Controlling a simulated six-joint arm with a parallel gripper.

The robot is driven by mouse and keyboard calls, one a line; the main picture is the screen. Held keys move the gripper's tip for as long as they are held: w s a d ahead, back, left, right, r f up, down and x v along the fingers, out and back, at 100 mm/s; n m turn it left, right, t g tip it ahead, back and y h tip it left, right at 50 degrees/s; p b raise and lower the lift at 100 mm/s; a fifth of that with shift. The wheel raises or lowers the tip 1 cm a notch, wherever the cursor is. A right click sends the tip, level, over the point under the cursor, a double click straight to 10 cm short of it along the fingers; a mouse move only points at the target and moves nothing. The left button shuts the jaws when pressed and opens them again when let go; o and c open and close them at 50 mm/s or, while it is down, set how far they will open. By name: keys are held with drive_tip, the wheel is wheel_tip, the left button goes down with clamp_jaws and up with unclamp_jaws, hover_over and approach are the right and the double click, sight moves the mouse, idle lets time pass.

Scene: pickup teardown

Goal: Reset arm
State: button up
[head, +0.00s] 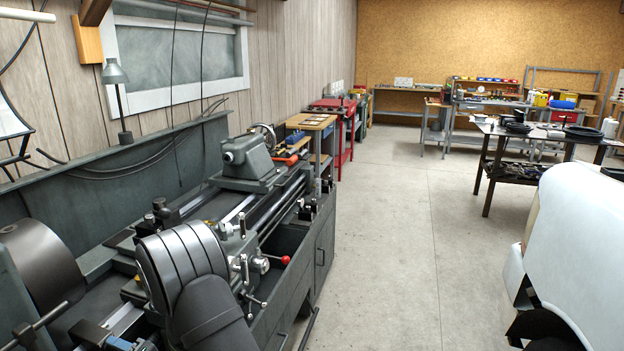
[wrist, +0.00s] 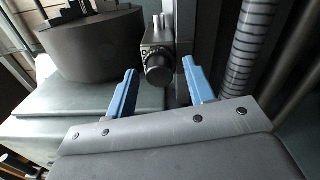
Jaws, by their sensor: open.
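My gripper (wrist: 160,75) shows in the wrist view with its two blue fingers spread apart and nothing held between them. It is over the metal lathe (head: 325,215), near the chuck end. A dark block with a round knob (wrist: 158,72) shows in the gap between the fingertips; I cannot tell how far beyond them it is. The dark round chuck (wrist: 95,45) is to the left of the fingers and also shows at the left edge of the head view (head: 40,262). My dark arm covers part of the lathe in the head view.
A ribbed screw or hose (wrist: 247,45) runs close to the right finger. A lamp (head: 115,75) stands behind the lathe. A red cart (head: 345,125) and workbenches line the back. A white rounded body (head: 580,240) is at right. The concrete floor (head: 400,250) between is clear.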

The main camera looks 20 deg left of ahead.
drive_tip(key=shift+a+m, duration=0.15)
drive_tip(key=shift+m, duration=4.15)
drive_tip(key=shift+a+m, duration=0.1)
drive_tip(key=shift+m, duration=4.2)
drive_tip(key=shift+o, duration=0.4)
